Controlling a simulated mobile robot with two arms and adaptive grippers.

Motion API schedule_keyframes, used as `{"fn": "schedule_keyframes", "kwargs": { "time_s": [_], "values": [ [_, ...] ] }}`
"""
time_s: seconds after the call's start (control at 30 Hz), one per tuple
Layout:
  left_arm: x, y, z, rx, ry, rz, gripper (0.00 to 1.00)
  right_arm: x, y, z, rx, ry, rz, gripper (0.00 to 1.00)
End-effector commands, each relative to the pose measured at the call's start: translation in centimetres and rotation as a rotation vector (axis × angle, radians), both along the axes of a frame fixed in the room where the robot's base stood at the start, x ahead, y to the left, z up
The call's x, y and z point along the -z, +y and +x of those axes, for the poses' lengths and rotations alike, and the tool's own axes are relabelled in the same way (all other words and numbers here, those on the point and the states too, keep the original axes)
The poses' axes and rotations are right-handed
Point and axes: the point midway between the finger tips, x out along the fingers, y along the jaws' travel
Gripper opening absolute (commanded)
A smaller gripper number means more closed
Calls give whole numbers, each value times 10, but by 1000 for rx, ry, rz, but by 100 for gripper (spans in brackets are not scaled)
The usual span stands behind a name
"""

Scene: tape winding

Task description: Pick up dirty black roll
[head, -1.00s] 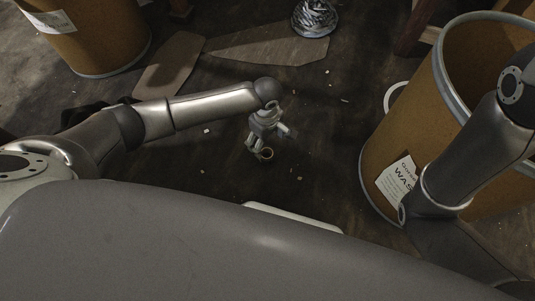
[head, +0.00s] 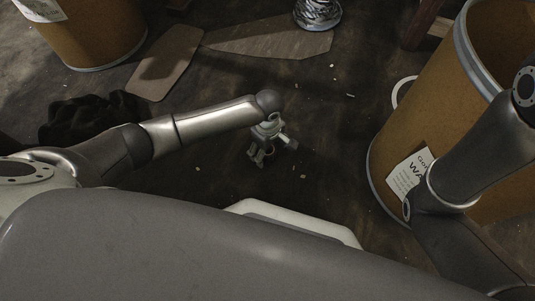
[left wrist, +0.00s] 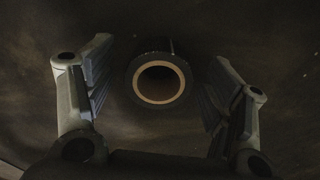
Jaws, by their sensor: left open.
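The black roll (left wrist: 158,100) has a dark outside and a tan ring around its open core. In the left wrist view it lies on the dark floor, end-on, between my two spread fingers. There is a gap on each side, and neither finger appears to touch it. My left gripper (left wrist: 158,85) is open and empty. In the head view, my left gripper (head: 261,157) is low near the floor, and I cannot make out the roll clearly there. My right arm shows at the right, but its gripper is out of view.
A tall brown drum (head: 405,135) with a metal rim stands at the right. Another drum (head: 95,30) stands at the back left. Cardboard pieces (head: 265,45) lie behind, and a dark crumpled heap (head: 85,117) lies left. Floor around the gripper is mostly clear, with small scraps.

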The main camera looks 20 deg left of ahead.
Motion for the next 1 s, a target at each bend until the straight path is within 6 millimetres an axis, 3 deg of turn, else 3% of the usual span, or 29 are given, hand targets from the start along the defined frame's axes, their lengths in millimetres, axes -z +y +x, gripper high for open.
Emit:
{"fn": "schedule_keyframes", "kwargs": {
  "time_s": [0.27,0.63,1.0],
  "values": [
    [4,0,1,0,-1,0,76,3,0,0,0,1,0,79],
    [4,0,0,0,-1,0,31,3,0,0,0,1,0,79],
    [-1,0,1,0,-2,-1,30,0,0,1,0,2,0,79]
  ]
}}
